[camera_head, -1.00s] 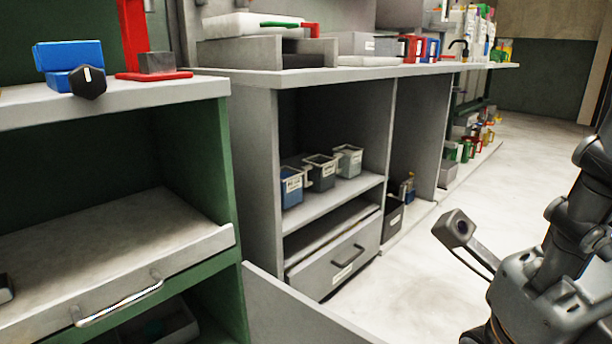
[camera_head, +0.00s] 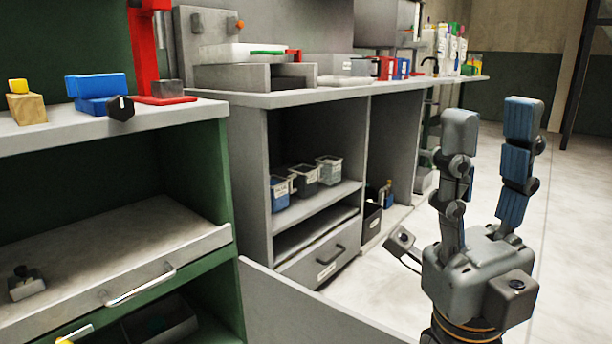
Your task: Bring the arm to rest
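My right gripper (camera_head: 488,150) stands at the right of the head view, fingers pointing up. Its two fingers, with blue pads, are apart and nothing is between them. It is over the open floor, to the right of the grey cabinet (camera_head: 254,180), and touches nothing that I can see. My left gripper is not in view.
The green cabinet (camera_head: 220,165) at left has a pulled-out drawer with a handle (camera_head: 140,287). A blue block (camera_head: 98,88) and a red press (camera_head: 146,50) stand on top. Small bins (camera_head: 304,180) sit on the grey cabinet's shelf. The floor (camera_head: 565,200) at right is clear.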

